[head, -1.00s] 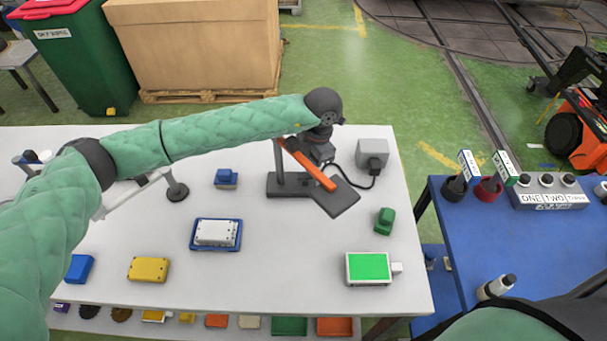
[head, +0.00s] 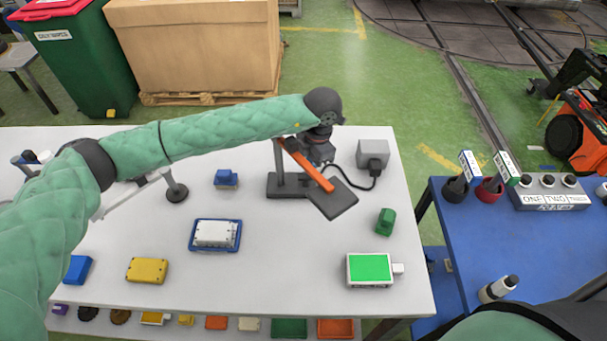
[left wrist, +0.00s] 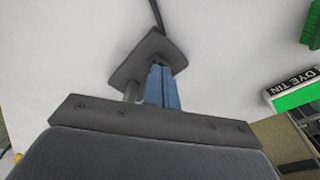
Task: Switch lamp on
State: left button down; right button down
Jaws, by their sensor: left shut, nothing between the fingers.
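The lamp has a dark grey base (head: 287,188), an upright post, a slanting orange arm (head: 308,167) and a flat dark grey head (head: 335,202). No glow shows on it. My left gripper (head: 320,158) hangs over the lamp, close beside the orange arm and partly hidden by it. In the left wrist view its blue fingers (left wrist: 163,86) are together and empty, in front of a dark plate (left wrist: 147,52) with a grey post. I cannot tell whether they touch the lamp. A lamp switch cannot be made out. My right gripper is out of view.
A grey box (head: 373,152) with a dark cable stands right of the lamp. A green block (head: 386,221), a green-topped box (head: 368,270), a blue-and-white box (head: 215,234) and a yellow box (head: 147,270) lie on the white table. A blue table (head: 545,250) stands at right.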

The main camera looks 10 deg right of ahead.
aim_at(309, 179)
pick_arm(q)
jog(key=shift+y, duration=0.3)
jog(key=f, duration=0.1)
jog(key=s+f, duration=0.1)
jog(key=f, duration=0.2)
jog(key=shift+s+a, duration=0.2)
jog(key=shift+a, duration=0.15)
jog(key=shift+w+d+r, duration=0.15)
jog(key=shift+r, duration=0.8)
jog(key=shift+w+d+r, duration=0.1)
jog(key=shift+w+r, duration=0.05)
jog(key=shift+r, duration=0.8)
jog(key=shift+d+r, duration=0.25)
jog(key=shift+r, duration=0.9)
jog(key=shift+w+a+r+p, duration=0.15)
jog(key=shift+r+p, duration=0.15)
jog(key=shift+r, duration=0.25)
jog(key=shift+r, duration=0.1)
